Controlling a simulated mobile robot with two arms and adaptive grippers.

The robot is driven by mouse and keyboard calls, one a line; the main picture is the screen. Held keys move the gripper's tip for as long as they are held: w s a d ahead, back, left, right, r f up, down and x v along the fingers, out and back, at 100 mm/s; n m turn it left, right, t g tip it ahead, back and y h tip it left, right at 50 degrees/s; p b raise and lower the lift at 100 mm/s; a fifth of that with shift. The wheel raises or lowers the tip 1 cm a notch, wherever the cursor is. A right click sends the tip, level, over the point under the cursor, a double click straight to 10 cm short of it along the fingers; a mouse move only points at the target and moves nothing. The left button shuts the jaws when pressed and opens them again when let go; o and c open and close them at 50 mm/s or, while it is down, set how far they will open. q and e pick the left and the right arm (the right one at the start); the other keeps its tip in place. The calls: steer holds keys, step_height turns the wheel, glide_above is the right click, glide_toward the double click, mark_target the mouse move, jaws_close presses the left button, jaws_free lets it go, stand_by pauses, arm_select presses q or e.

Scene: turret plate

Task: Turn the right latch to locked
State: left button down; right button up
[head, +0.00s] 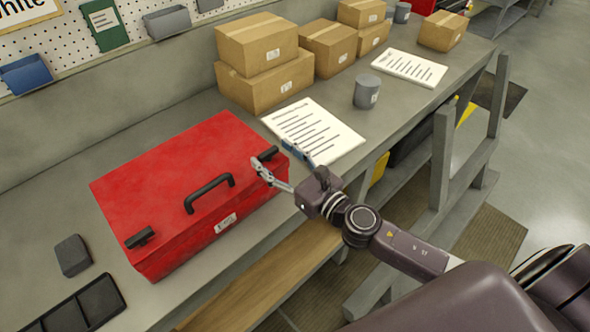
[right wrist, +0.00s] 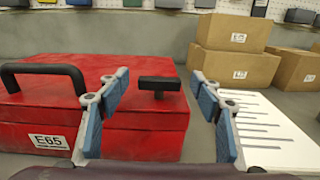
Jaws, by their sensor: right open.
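The red toolbox (head: 165,170) sits closed on the workbench, with a black handle (head: 210,190) on its lid. The right latch (head: 268,153) is a black T-shaped knob near the box's right end. In the right wrist view the latch (right wrist: 158,84) shows its bar lying crosswise, between my two fingers. My right gripper (head: 277,162) is open and empty; in the right wrist view its blue-padded fingers (right wrist: 160,100) stand on either side of the latch, apart from it. The left latch (head: 140,237) is a black knob at the box's left end. My left gripper is not in view.
Printed sheets (head: 312,131) lie right of the toolbox, close to my right gripper. Cardboard boxes (head: 262,82) are stacked behind, and a grey cup (head: 367,91) stands beyond the sheets. A black tray (head: 80,305) and a grey block (head: 72,255) lie at the left.

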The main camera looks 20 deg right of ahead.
steer(key=v, duration=0.9)
steer(key=shift+s+d+r, duration=0.15)
